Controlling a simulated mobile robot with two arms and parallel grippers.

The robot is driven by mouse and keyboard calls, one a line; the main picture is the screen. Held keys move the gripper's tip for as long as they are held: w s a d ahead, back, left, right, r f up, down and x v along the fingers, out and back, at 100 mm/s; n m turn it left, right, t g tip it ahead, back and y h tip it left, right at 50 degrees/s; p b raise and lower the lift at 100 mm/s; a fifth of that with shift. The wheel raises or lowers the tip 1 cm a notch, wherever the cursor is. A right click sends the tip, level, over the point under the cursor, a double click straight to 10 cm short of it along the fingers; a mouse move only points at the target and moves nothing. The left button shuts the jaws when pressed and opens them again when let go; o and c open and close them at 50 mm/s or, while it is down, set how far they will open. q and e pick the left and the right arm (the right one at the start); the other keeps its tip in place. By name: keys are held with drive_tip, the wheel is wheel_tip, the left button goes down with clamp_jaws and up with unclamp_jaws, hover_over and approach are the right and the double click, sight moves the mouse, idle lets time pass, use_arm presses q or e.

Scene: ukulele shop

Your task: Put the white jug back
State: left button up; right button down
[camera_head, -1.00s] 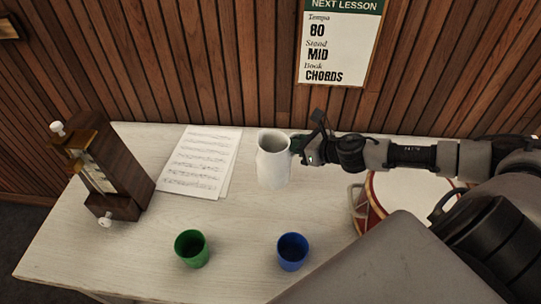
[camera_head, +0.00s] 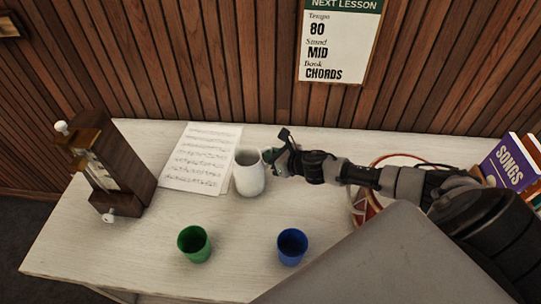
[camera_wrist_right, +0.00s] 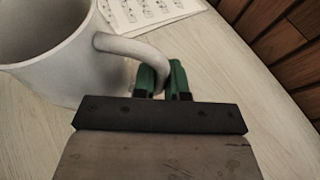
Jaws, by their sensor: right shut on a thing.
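The white jug (camera_head: 249,174) is upright at the right edge of the sheet music in the head view. In the right wrist view the jug (camera_wrist_right: 50,55) fills the upper left, its handle (camera_wrist_right: 135,45) curving toward my fingers. My right gripper (camera_head: 275,160) comes in from the right, at the jug's handle side. In the wrist view its green fingers (camera_wrist_right: 162,80) are shut on the handle. I cannot tell whether the jug's base touches the table. The inside of the jug is mostly dark. My left gripper is not in view.
A green cup (camera_head: 194,244) and a blue cup (camera_head: 292,247) stand near the table's front. A drum (camera_head: 362,203) and books (camera_head: 512,163) are at right, partly behind my arm. The table's (camera_head: 120,245) front left is clear.

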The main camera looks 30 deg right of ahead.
drive_tip(key=shift+r, duration=0.1)
drive_tip(key=shift+f, duration=0.2)
drive_tip(key=c, duration=1.2)
unclamp_jaws()
drive_tip(key=shift+o, duration=0.2)
drive_tip(key=shift+r, duration=0.2)
drive_tip(key=b+v, duration=0.2)
drive_tip(key=v, duration=1)
drive_tip(key=shift+b, duration=0.35)
drive_tip(key=shift+s, duration=0.1)
